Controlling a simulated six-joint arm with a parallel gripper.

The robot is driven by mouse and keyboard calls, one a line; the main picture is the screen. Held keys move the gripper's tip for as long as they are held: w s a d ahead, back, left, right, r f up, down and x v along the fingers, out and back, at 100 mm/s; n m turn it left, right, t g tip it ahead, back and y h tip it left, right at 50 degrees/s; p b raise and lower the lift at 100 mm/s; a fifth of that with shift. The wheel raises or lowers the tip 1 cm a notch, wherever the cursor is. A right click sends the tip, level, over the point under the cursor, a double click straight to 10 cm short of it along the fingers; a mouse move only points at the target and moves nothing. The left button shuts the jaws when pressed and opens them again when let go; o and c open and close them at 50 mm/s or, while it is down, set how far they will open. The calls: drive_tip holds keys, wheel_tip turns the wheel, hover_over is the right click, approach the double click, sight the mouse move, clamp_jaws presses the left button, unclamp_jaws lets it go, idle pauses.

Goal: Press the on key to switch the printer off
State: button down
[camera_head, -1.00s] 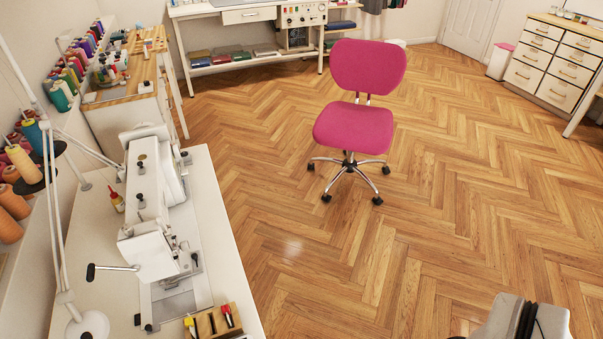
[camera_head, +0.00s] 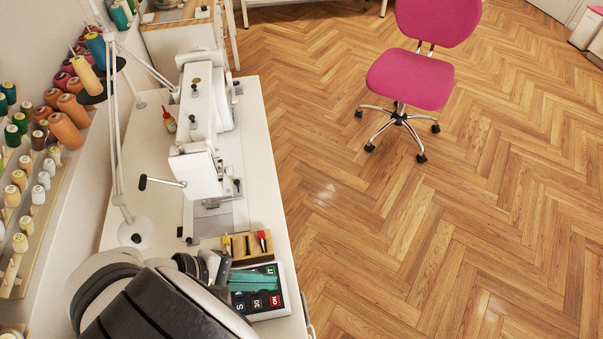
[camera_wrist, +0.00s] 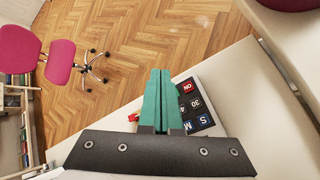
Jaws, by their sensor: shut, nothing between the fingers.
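The keypad device (camera_head: 262,314), probably the printer, is a white box with a dark key panel at the near end of the table. Its red ON key (camera_head: 276,300) is visible at the panel's near right corner. In the wrist view, the red ON key (camera_wrist: 187,87) shows just right of the fingers. My gripper (camera_head: 273,281) has teal fingers that lie together, empty, over the panel and hide some of its keys. In the wrist view, my gripper (camera_wrist: 160,73) is shut beside the ON key. I cannot tell whether it touches the device.
A white sewing machine (camera_head: 200,130) and a lamp base (camera_head: 137,232) are farther back on the white table (camera_head: 160,215). Thread spools line the left wall. A pink chair (camera_head: 410,78) stands on the floor.

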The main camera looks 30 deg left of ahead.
sight(275, 301)
drive_tip(key=shift+f, duration=4.4)
drive_tip(key=shift+f, duration=0.4)
drive_tip(key=shift+f, duration=0.45)
drive_tip(key=shift+r, duration=0.9)
